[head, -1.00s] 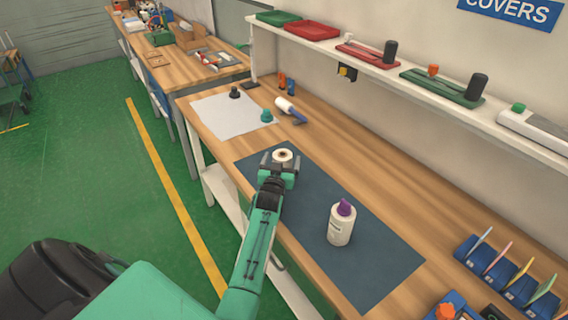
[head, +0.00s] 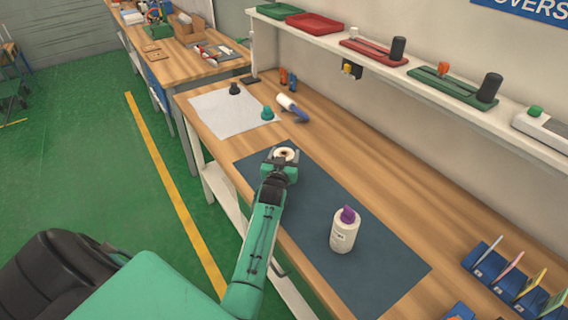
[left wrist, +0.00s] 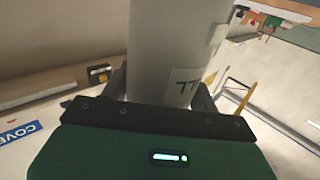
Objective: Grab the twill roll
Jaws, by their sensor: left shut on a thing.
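The twill roll (head: 285,154) is a pale roll with a brown core, seen from above in the head view, at the back left end of the dark blue mat (head: 350,235). My left gripper (head: 282,160) is shut on it, with a finger at either side. In the left wrist view the roll (left wrist: 170,50) stands large between the fingers, with a printed white label low on its side. The roll's base is hidden by my gripper and arm in the head view. My right gripper is not in view.
A white bottle with a purple cap (head: 345,230) stands on the mat. A white sheet (head: 222,112) with a teal piece (head: 267,113) and a black piece (head: 234,89) lies behind. A lint roller (head: 292,107) lies nearby. A shelf (head: 430,92) overhangs the bench's back.

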